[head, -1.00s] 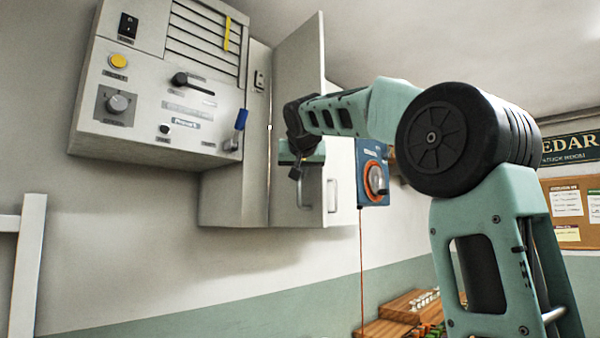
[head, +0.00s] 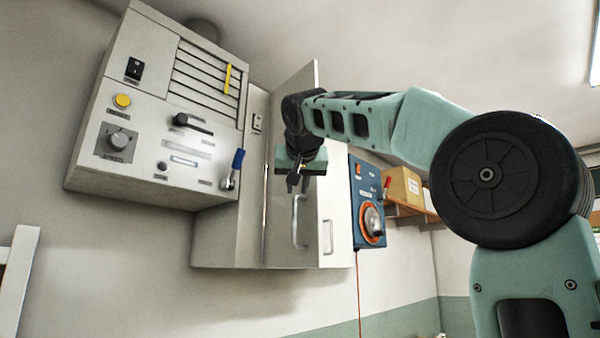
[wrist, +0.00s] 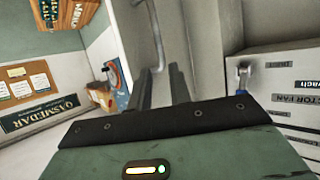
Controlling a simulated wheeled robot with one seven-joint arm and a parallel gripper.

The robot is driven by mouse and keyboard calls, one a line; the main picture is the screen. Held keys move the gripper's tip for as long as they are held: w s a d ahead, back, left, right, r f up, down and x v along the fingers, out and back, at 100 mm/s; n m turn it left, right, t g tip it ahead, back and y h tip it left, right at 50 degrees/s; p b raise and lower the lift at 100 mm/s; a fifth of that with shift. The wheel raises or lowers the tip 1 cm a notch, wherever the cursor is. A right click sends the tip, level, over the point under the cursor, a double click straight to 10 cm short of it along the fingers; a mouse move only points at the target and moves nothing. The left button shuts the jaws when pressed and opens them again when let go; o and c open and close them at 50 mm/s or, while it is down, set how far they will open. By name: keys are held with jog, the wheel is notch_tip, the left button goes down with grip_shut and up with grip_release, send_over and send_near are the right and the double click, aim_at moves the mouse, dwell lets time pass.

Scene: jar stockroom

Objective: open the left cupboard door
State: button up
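The wall cupboard (head: 225,235) is pale grey with two doors. Its left door (head: 283,235) stands partly swung out from the front, with a vertical metal bar handle (head: 299,222). The right door (head: 338,235) has a similar handle (head: 328,237) and looks closed. My gripper (head: 297,184) is in front of the left door, just above the top of its handle. In the wrist view my gripper (wrist: 162,80) has its two dark fingers apart, with a bar handle (wrist: 158,40) beyond the fingertips. Nothing is visibly held. My wrist hides part of the left door.
A grey control panel (head: 160,105) with a blue-handled lever (head: 235,168) juts out left of the cupboard. A blue box with an orange-ringed dial (head: 372,220) hangs to its right. Beyond is a shelf with a cardboard box (head: 402,187). Wall below the cupboard is clear.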

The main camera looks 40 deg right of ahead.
jog(key=v, duration=0.6)
jog(key=shift+s+a+r, duration=0.2)
jog(key=shift+w+f, duration=0.1)
jog(key=w+a+f+n+g+y, duration=0.1)
jog(key=w+a+f+n+y, duration=0.25)
jog(key=a+f, duration=0.4)
jog(key=w+a+f+n+y, duration=0.2)
jog(key=w+a+f, duration=0.25)
jog(key=f, duration=0.55)
jog(key=s+a+f+n+g+y, duration=0.3)
jog(key=a+f+n, duration=0.1)
jog(key=a+f, duration=0.85)
jog(key=s+a+f+n+g, duration=0.1)
jog(key=s+a+f+n, duration=0.2)
jog(key=f, duration=0.5)
jog(key=s+a+f+g, duration=0.2)
jog(key=s+a+f, duration=0.1)
jog(key=s+f, duration=0.4)
jog(key=s+f+n+g, duration=0.3)
jog(key=s+f, duration=1.2)
jog(key=shift+g+y, duration=0.3)
jog(key=shift+y, duration=0.05)
jog(key=shift+d, duration=0.1)
